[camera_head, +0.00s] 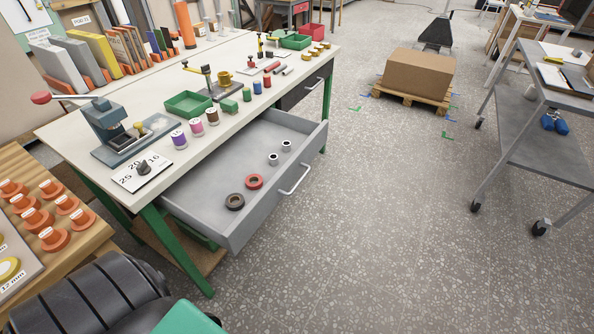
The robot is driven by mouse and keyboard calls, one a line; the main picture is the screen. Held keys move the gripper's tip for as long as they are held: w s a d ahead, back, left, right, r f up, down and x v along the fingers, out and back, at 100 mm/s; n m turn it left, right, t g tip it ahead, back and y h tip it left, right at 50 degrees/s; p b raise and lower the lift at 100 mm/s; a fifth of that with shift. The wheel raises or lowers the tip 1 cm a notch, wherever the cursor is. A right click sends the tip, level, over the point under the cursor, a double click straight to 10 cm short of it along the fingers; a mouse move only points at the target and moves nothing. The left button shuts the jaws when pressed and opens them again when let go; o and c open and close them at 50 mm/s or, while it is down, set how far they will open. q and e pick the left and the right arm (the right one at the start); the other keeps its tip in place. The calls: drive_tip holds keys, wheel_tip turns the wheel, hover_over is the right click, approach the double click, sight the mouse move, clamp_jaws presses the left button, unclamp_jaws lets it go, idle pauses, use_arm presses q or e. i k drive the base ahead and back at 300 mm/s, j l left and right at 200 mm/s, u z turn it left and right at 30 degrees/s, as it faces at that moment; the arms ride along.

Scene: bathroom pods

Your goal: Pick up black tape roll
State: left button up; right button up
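The black tape roll (235,201) lies flat in the open grey drawer (213,191), near the drawer's front left corner. It looks very dark, almost brown. A red tape roll (254,181) lies just behind it to the right, close beside it. Two small silvery rings or rolls (273,159) sit farther back in the drawer. The drawer is pulled out from under the workbench, and its handle (294,180) is on the front. Neither of my grippers shows in the head view.
The workbench (225,122) carries a lever press (113,125), thread spools (179,139) and green bins (188,104). Clear floor lies right of the drawer. A box on a pallet (418,78) and a wheeled cart (540,150) stand beyond.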

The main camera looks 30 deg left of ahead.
sight(236, 207)
drive_tip(key=u, duration=1.5)
